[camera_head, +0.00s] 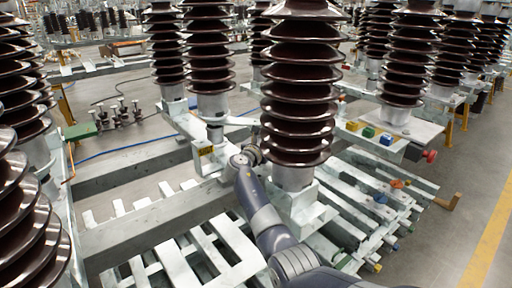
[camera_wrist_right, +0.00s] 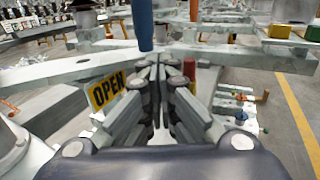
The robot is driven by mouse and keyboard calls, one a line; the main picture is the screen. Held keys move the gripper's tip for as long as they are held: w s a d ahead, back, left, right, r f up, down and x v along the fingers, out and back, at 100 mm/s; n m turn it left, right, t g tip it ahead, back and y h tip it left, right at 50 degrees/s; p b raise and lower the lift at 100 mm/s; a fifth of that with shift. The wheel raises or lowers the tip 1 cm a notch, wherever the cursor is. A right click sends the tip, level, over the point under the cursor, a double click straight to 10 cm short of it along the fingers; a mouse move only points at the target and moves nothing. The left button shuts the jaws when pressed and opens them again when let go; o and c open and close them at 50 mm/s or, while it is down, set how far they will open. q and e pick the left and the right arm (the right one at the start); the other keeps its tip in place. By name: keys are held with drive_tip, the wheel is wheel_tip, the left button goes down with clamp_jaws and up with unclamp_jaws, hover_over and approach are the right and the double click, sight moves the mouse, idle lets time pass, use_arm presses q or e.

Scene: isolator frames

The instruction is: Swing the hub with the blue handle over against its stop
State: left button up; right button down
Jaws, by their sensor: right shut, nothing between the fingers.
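The blue handle (camera_wrist_right: 146,25) stands upright at the top of the right wrist view, just beyond and slightly left of my right gripper's fingertips. My right gripper (camera_wrist_right: 158,62) is shut and empty; I cannot tell whether it touches the handle. In the head view my right gripper (camera_head: 250,156) is beside the big front insulator, near the grey cylindrical hub (camera_head: 215,133) under the insulator behind it. The blue handle is not visible there. A yellow OPEN plate (camera_wrist_right: 105,91) is left of the fingers. My left gripper is not in view.
The large brown insulator (camera_head: 298,95) stands close to the right of my arm. Pale steel beams (camera_head: 150,210) and slats lie below. A red post (camera_wrist_right: 190,70) shows behind the fingers. Coloured blocks (camera_head: 386,140) sit on a plate at right. Open floor lies far right.

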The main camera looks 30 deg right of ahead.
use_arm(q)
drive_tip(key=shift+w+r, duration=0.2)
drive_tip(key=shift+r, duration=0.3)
use_arm(e)
drive_tip(key=shift+w+d+r, duration=0.2)
drive_tip(key=shift+w+d, duration=0.1)
drive_tip(key=shift+d, duration=0.25)
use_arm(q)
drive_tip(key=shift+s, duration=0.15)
use_arm(e)
drive_tip(key=shift+r, duration=0.1)
drive_tip(key=v, duration=1.2)
drive_tip(key=shift+a+f, duration=0.15)
drive_tip(key=shift+f, duration=0.1)
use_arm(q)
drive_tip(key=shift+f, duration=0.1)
